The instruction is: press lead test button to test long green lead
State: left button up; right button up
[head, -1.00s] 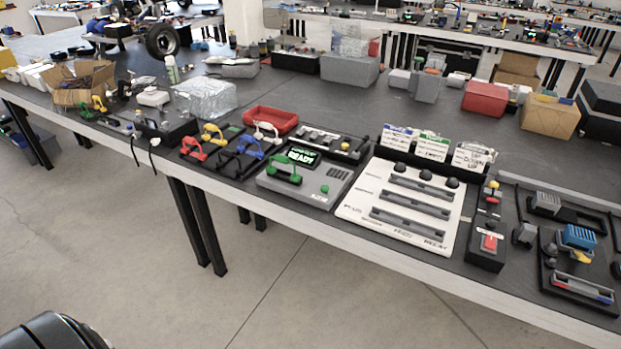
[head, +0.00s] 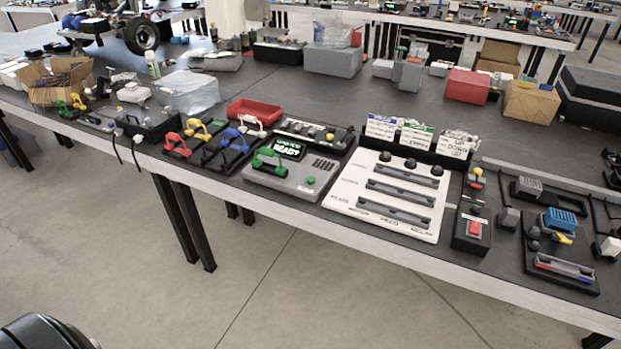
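The grey lead tester (head: 284,184) sits near the front edge of the long dark bench. Its small screen (head: 288,149) shows green and white text that includes "READY". A green lead handle (head: 268,159) stands at the tester's left side, by the screen. A small round green button (head: 310,181) is on its front right. Whether the handle is fully seated cannot be told. Neither of my grippers is in view.
Red, yellow, blue and white handles sit in a black rack (head: 220,152) left of the tester. A red tray (head: 254,112) lies behind. A white panel (head: 388,193) with slots and a red-button box (head: 472,231) stand to the right. Floor is clear in front.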

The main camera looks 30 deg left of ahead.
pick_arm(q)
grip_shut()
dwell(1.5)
